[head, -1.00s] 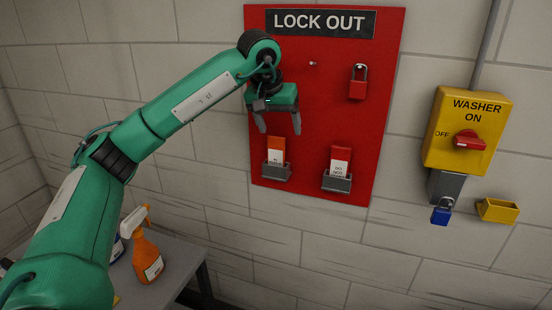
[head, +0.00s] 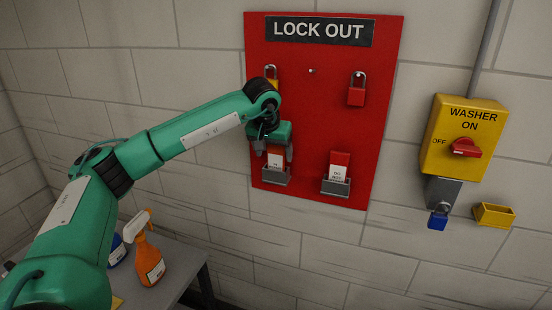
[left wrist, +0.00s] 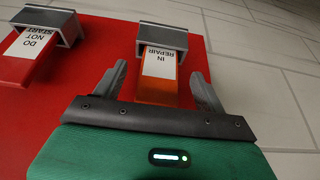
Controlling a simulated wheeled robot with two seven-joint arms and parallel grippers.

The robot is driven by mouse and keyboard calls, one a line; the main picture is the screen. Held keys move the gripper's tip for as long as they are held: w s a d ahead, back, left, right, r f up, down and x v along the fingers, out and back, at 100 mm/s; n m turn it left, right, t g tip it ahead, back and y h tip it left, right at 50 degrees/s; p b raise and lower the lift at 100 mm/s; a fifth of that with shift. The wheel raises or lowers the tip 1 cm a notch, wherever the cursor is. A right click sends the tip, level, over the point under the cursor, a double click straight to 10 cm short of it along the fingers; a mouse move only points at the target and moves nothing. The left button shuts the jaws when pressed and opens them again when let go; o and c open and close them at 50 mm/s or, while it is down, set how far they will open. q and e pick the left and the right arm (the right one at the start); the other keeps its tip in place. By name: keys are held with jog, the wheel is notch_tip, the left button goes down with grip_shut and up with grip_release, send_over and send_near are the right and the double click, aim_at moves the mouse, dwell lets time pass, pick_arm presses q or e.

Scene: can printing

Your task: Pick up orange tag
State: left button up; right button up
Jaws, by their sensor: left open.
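The orange tag (head: 275,159) stands in the left grey holder (head: 275,178) on the red lock out board. In the left wrist view the orange tag (left wrist: 157,86) carries a white label reading "IN REPAIR". My left gripper (head: 274,155) is open, with its fingers on either side of the tag. In the left wrist view my left gripper (left wrist: 162,82) has one finger on each side of the tag, with gaps visible. My right gripper is not in view.
A red tag (head: 339,166) sits in the right grey holder (head: 336,187). A red padlock (head: 356,96) hangs above it, and a yellow padlock (head: 271,83) shows behind my arm. A yellow washer switch box (head: 462,140) is at right. An orange spray bottle (head: 148,259) stands on the table.

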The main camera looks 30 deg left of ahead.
aim_at(276, 161)
pick_arm(q)
jog(key=shift+x, duration=1.2)
jog(key=c, duration=1)
jog(key=shift+c, duration=0.2)
